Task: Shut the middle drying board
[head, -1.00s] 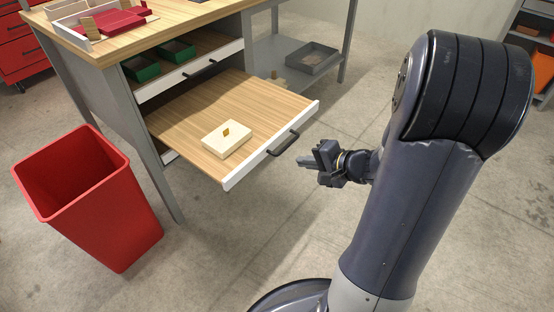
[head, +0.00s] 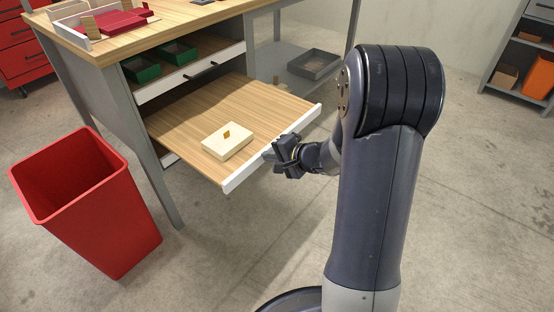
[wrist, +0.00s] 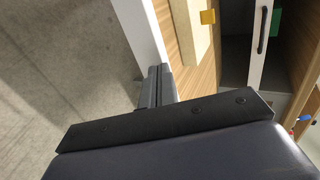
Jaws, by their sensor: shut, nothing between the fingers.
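The middle drying board (head: 190,115) is pulled out of the workbench, a wood-grain board with a white front edge (head: 245,176). A pale wooden box with a small ochre tab (head: 227,143) lies on it near the front. My gripper (head: 268,153) is shut and empty, at the board's white front, and hides the dark handle there. In the wrist view my shut fingers (wrist: 158,84) point at the white front edge (wrist: 141,32). I cannot tell whether they touch it.
Above the board is a closer-in shelf with a white front (head: 190,73) and green trays (head: 140,70). A red bin (head: 85,205) stands on the floor at left. A grey tray (head: 314,64) sits on the lower shelf behind. The floor in front is clear.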

